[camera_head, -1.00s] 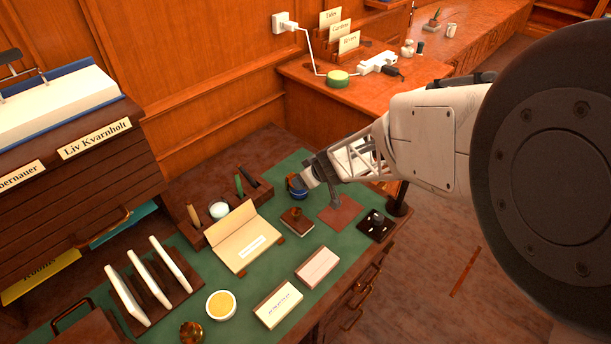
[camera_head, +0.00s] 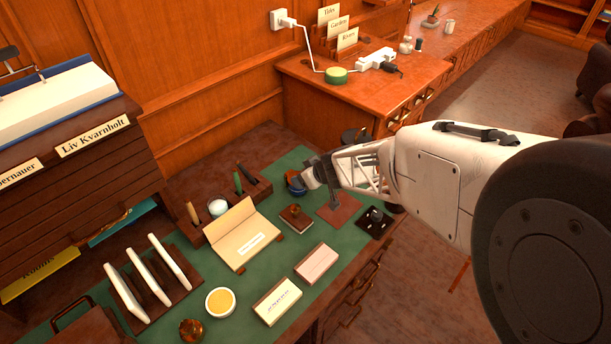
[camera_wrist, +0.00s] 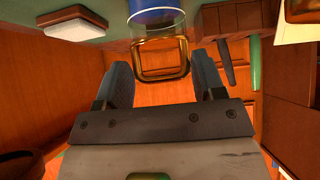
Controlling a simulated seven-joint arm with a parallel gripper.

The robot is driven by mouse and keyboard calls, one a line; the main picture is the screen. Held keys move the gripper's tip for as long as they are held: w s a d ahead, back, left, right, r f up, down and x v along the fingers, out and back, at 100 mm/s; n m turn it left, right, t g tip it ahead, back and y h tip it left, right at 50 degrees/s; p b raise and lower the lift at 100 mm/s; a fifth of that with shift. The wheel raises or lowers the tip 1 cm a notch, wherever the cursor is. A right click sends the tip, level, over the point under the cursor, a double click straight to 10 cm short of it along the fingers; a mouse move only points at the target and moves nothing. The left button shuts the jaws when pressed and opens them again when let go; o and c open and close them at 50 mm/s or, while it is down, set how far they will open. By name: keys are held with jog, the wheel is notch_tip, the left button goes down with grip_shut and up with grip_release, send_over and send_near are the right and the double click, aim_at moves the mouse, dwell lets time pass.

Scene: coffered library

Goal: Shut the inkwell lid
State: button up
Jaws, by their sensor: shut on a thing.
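The inkwell (camera_head: 297,190) is a small blue round pot on the green desk mat, partly hidden by my gripper. In the wrist view the blue pot (camera_wrist: 155,14) shows at the top edge, cut off by the frame. Its lid (camera_wrist: 160,74) looks like a gold-rimmed, amber piece and stands out from the pot between my fingers. My gripper (camera_head: 308,179) is at the inkwell's right side. In the wrist view my gripper (camera_wrist: 162,78) has one finger on each side of the lid, shut on it. The exact contact is hard to see.
A pen stand (camera_head: 236,202) is close left of the inkwell. An open cream folder (camera_head: 243,238) lies further left.

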jog(key=shift+s+f, duration=0.1)
jog(key=shift+f, duration=0.05)
jog(key=o, duration=1.3)
jog(key=shift+v, duration=4)
